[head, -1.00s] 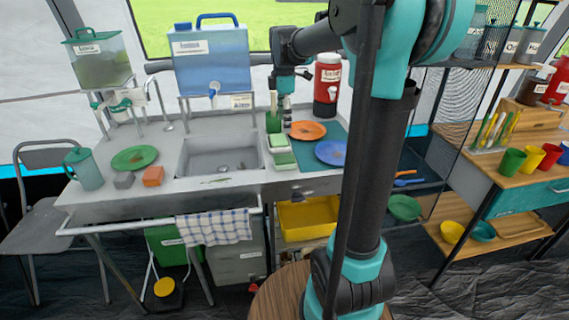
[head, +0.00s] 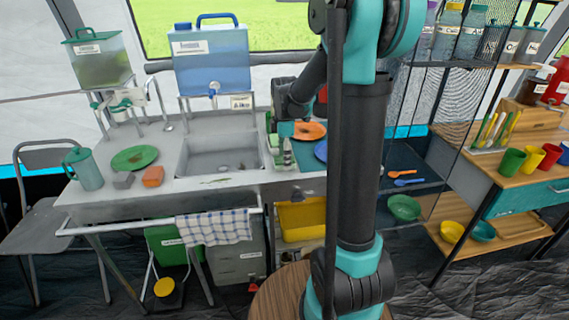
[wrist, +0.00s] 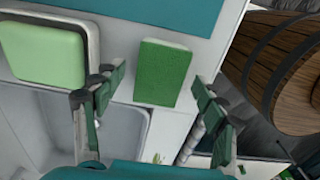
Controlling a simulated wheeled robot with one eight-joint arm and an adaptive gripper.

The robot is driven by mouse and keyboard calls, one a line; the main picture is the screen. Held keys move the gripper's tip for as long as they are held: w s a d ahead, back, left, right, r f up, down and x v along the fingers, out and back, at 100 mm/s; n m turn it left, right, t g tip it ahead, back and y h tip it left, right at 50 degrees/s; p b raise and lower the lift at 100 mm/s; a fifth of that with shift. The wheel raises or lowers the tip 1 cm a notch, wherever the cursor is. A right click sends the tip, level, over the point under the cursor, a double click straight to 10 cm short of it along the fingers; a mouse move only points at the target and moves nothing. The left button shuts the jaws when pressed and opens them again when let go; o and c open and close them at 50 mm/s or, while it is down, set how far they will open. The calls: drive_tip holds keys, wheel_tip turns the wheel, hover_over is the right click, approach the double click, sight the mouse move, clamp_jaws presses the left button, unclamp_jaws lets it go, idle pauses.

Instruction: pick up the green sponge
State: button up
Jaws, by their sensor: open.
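The green sponge (wrist: 163,72) is a flat, darker green block with a pale edge. In the wrist view it lies on the pale counter between the open fingers of my gripper (wrist: 159,80), with a gap visible on each side. Whether the fingertips are level with it or above it, I cannot tell. In the head view my gripper (head: 287,153) points down over the counter just right of the sink and hides most of the sponge's spot.
A white tray with a light green pad (wrist: 45,52) sits left of the fingers in the wrist view. The sink (head: 218,157) is close by on the left. An orange plate (head: 310,131) and a blue plate (head: 320,150) lie to the right. A wooden barrel (wrist: 285,70) shows at the right.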

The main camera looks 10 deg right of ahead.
drive_tip(key=shift+f, duration=0.6)
drive_tip(key=c, duration=1)
wheel_tip(320, 180, up, 20)
drive_tip(key=o, duration=0.3)
drive_tip(key=c, duration=0.4)
drive_tip(key=shift+c, duration=0.2)
